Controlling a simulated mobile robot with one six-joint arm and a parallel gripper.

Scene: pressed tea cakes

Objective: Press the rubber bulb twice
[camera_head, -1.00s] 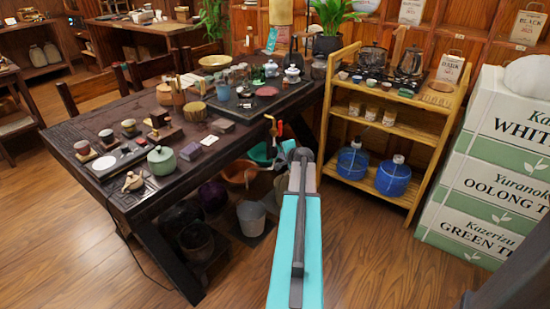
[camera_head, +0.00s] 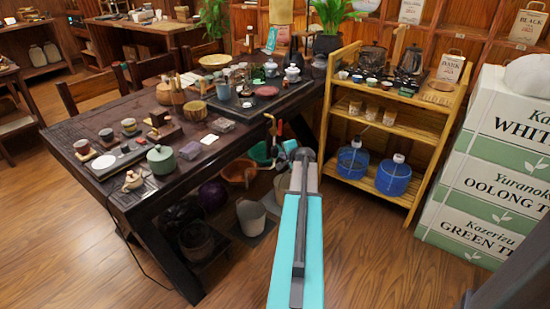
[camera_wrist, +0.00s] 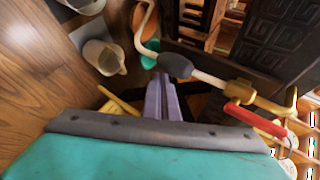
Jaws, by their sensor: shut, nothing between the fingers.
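A dark grey rubber bulb (camera_wrist: 176,66) sits in a pale tube in the wrist view. A brass fitting and a red-handled valve (camera_wrist: 252,119) are on the tube's right side. My gripper (camera_wrist: 161,80) is shut and empty, its fingertips just below the bulb in the picture; I cannot tell whether they touch it. In the head view my gripper (camera_head: 303,154) is beside the table's right end, near the brass and red valve parts (camera_head: 279,128). The bulb is not clear in the head view.
The dark table (camera_head: 65,132) carries many tea things. A wooden shelf (camera_head: 337,134) with blue jugs stands right. The floor in front is clear.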

